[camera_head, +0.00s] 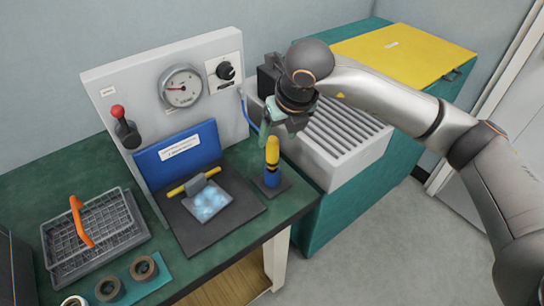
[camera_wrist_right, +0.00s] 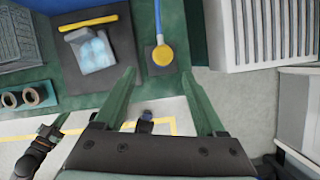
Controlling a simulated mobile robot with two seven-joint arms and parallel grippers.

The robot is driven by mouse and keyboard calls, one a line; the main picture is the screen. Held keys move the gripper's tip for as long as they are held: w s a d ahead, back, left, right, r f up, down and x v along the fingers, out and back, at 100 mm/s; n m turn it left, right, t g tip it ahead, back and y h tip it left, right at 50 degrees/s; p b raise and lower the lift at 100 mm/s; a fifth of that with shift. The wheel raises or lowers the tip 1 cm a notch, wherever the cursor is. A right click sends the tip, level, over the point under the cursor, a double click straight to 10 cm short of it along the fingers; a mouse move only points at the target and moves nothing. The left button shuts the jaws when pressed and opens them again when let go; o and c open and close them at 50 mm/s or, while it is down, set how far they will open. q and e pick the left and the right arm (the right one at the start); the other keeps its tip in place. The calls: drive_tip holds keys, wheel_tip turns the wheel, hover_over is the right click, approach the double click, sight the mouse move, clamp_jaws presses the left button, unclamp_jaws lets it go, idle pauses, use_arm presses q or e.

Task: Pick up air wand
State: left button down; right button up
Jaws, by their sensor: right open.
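The air wand (camera_head: 272,152) stands upright in a small dark holder (camera_head: 271,185) on the green bench, its yellow body uppermost. In the right wrist view the wand (camera_wrist_right: 162,54) shows end-on as a yellow disc, with a blue hose running up from it. My right gripper (camera_head: 280,135) is open and empty above the wand, one green finger overlapping it in the head view. In the wrist view the wand lies just beyond the gap between the two fingertips (camera_wrist_right: 158,75); I see no contact. My left gripper (camera_wrist_right: 48,138) seems to show small at lower left, its jaws unclear.
Left of the wand are a dark plate with a clear bag (camera_head: 208,202) and a blue panel (camera_head: 182,152). Behind stands a gauge panel (camera_head: 160,75). A grey ribbed unit (camera_head: 345,135) is close on the right. A wire basket (camera_head: 95,240) and tape rolls (camera_head: 144,268) lie left.

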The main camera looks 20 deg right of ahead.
sight(278, 142)
drive_tip(key=shift+w+d, duration=0.3)
drive_tip(key=shift+d, duration=0.15)
drive_tip(key=x, duration=0.6)
drive_tip(key=shift+w+d+f+p, duration=0.1)
drive_tip(key=shift+f+p, duration=0.1)
drive_tip(key=shift+p, duration=0.15)
drive_tip(key=x, duration=0.3)
drive_tip(key=p+x, duration=0.1)
drive_tip(key=x, duration=0.1)
drive_tip(key=shift+w+a+f, duration=0.15)
drive_tip(key=shift+a+f, duration=0.1)
drive_tip(key=shift+a, duration=0.15)
clamp_jaws()
